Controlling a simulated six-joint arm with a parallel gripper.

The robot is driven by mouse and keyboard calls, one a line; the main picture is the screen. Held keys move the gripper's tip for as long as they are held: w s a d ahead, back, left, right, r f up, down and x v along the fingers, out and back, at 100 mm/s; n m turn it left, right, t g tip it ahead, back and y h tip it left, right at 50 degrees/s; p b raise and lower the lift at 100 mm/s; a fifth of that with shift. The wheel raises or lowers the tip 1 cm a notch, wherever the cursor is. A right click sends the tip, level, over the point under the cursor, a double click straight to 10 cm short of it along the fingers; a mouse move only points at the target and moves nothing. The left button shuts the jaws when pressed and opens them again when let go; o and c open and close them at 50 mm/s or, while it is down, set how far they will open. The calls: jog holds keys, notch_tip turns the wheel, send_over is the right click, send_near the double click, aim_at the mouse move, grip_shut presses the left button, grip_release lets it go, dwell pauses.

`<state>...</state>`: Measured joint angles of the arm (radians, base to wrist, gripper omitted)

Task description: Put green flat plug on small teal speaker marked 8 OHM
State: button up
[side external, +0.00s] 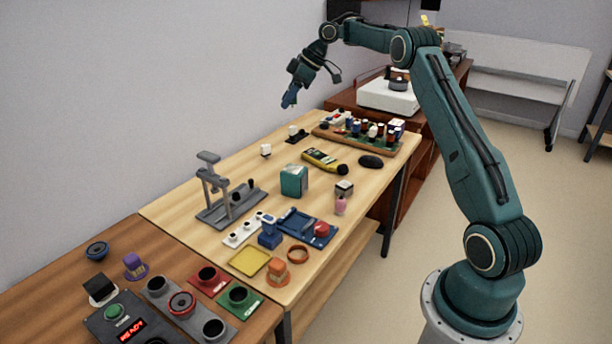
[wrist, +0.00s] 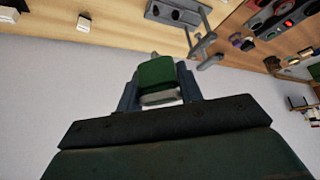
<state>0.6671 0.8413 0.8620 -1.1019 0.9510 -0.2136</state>
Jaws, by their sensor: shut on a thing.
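My gripper (side external: 289,100) is high in the air above the far left edge of the table, fingers pointing down. In the wrist view it is shut on a green flat plug (wrist: 157,72) with a pale grey underside, held between the blue fingers. The plug is not clear in the side view. A teal box (side external: 294,180) stands upright near the middle of the light wood table, well apart from my gripper. It may be the small teal speaker, but no 8 OHM marking is readable.
A grey stand (side external: 243,207) rises left of the teal box. A yellow meter (side external: 319,158), a dark mouse (side external: 371,161) and a rack of small bottles (side external: 352,139) lie behind it. A blue tray (side external: 291,222) and a yellow tray (side external: 249,262) lie in front.

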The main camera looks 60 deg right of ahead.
aim_at(291, 169)
notch_tip(291, 169, down, 16)
jog(key=shift+r, duration=0.15)
dwell(0.7)
jog(key=shift+f, duration=2.15)
jog(key=shift+f, duration=0.2)
jog(key=o, duration=1)
jog(key=shift+c, duration=0.2)
jog(key=shift+r, duration=0.15)
jog(key=v, duration=1.2)
